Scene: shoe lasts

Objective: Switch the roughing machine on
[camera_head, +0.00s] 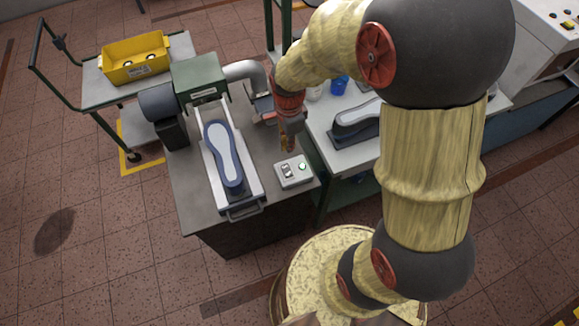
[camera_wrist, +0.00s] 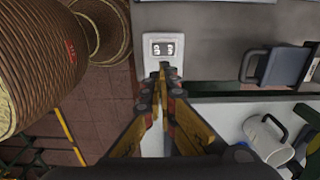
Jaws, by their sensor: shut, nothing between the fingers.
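The roughing machine (camera_head: 200,80) stands on a grey bench in the head view, with a green housing and a dark motor at its left. A shoe last with a blue-grey rim and a pale sole (camera_head: 223,155) lies on its slide. A small light-grey control box (camera_head: 294,171) sits right of the slide, with a dark-framed switch (camera_head: 286,170) and a green round lamp or button (camera_head: 303,166). In the wrist view the switch (camera_wrist: 163,48) shows beyond my fingertips. My gripper (camera_head: 287,146) is shut and empty, just behind the box; contact cannot be told. It also shows in the wrist view (camera_wrist: 163,82).
A yellow bin (camera_head: 134,58) stands on a green-framed cart at the back left. A side table (camera_head: 342,159) to the right holds a grey last (camera_head: 357,116) and a blue cup (camera_head: 339,84). A grey pipe (camera_head: 246,71) runs behind my gripper.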

